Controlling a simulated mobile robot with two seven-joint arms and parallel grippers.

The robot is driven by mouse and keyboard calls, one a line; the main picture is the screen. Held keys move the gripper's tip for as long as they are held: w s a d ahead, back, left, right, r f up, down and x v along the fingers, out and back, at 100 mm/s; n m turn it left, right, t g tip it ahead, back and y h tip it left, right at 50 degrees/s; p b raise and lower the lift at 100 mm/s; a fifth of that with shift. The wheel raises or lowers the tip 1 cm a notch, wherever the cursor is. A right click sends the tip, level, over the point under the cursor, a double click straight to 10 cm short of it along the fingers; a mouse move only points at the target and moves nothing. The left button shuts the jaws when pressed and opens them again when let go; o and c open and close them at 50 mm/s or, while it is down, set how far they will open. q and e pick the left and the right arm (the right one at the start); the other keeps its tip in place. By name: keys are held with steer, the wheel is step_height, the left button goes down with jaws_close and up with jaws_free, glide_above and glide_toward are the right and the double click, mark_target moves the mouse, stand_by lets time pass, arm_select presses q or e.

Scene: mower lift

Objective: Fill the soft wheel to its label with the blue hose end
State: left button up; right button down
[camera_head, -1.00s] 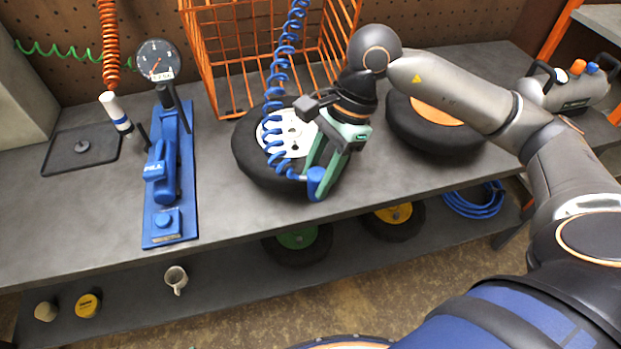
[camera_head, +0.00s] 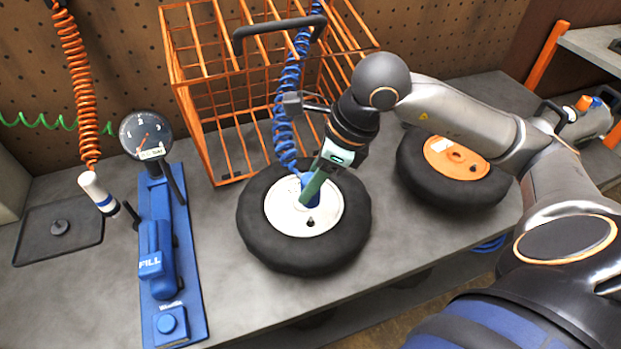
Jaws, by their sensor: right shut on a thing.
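The wheel with a white hub (camera_head: 283,217) and black tyre (camera_head: 275,256) lies flat on the bench. My right gripper (camera_head: 310,193) is over the hub, shut on the blue hose end (camera_head: 313,198), which is partly hidden by a green finger. The hose end is at the hub; whether it sits on the valve I cannot tell. The coiled blue hose (camera_head: 285,120) rises from it. The blue fill station (camera_head: 157,262) marked FILL stands on the left with a round gauge (camera_head: 145,133). No label is readable on the wheel. My left gripper is not in view.
An orange wire cage (camera_head: 215,135) stands behind the wheel. A second tyre with an orange hub (camera_head: 462,158) lies to the right. An orange coiled hose with a white end (camera_head: 97,188) hangs left, above a dark tray (camera_head: 40,247). The front of the bench is clear.

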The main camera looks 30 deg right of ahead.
mark_target(312, 218)
steer(key=shift+w+f, duration=0.1)
steer(key=shift+f+b, duration=0.4)
steer(key=shift+b, duration=0.05)
steer(key=shift+s+f, duration=0.2)
steer(key=shift+f, duration=0.15)
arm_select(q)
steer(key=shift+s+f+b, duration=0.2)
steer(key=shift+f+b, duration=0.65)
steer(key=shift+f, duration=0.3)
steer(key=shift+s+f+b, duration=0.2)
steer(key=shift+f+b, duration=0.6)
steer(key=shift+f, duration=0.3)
arm_select(e)
steer(key=shift+f, duration=2)
arm_select(q)
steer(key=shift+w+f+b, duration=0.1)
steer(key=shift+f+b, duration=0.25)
steer(key=shift+b, duration=0.05)
arm_select(e)
steer(key=shift+w, duration=0.1)
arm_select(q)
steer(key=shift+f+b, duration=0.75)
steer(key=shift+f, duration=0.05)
arm_select(e)
steer(key=shift+f, duration=0.7)
steer(key=c, duration=0.7)
jaws_free()
steer(key=shift+c, duration=0.2)
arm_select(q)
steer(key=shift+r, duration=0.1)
